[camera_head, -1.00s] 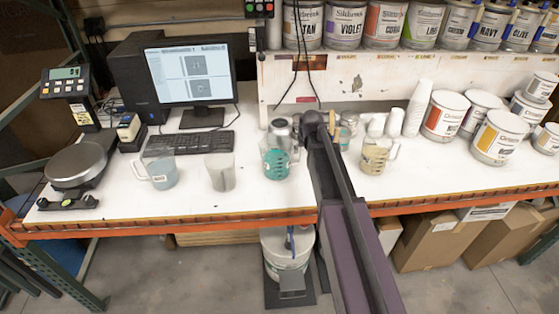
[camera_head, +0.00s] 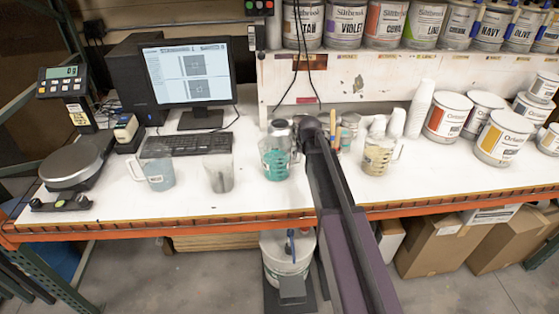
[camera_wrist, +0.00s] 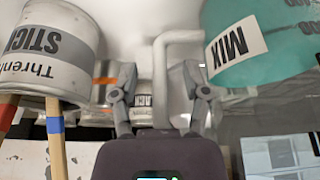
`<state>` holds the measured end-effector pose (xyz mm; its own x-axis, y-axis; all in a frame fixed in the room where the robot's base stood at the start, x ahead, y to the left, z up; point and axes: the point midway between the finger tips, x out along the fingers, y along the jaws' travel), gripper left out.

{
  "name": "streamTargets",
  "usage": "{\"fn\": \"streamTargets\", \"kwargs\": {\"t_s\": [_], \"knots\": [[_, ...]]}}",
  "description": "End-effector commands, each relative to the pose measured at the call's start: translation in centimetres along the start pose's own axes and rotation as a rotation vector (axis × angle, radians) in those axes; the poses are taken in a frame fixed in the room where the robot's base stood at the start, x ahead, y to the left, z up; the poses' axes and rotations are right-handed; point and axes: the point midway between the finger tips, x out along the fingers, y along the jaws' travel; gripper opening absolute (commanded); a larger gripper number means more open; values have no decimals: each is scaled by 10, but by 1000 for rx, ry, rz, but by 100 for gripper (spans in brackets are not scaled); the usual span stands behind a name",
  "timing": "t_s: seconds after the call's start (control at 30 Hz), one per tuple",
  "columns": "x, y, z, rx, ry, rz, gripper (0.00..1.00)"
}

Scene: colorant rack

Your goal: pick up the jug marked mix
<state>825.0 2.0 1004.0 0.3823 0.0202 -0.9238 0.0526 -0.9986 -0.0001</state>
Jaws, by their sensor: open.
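The jug marked mix (camera_head: 276,158) stands upright on the white bench, with teal contents. In the wrist view the teal jug (camera_wrist: 268,48) fills the upper right with its MIX label showing. Its pale handle (camera_wrist: 160,85) hangs between the two fingers of my gripper (camera_wrist: 158,76). My gripper is open, one finger on each side of the handle; I cannot tell whether either touches it. In the head view my arm's end is just right of the jug and the fingers are hidden.
A can labelled STICK (camera_wrist: 45,50) and wooden sticks are close left in the wrist view. A tan-filled jug (camera_head: 377,156) stands right of my arm. Paint cans (camera_head: 447,117) and paper cups (camera_head: 420,108) crowd the right.

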Motion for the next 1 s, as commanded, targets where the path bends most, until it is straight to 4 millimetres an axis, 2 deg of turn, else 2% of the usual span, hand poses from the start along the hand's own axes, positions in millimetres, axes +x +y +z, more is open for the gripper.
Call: {"fn": "streamTargets", "kwargs": {"t_s": [0.23,0.27,0.4,0.47,1.0], "knots": [[0,0,0,0,0,0,60],[0,0,0,0,0,0,57],[0,0,0,0,0,0,15],[0,0,0,0,0,0,0],[0,0,0,1,1,-1,0]]}}
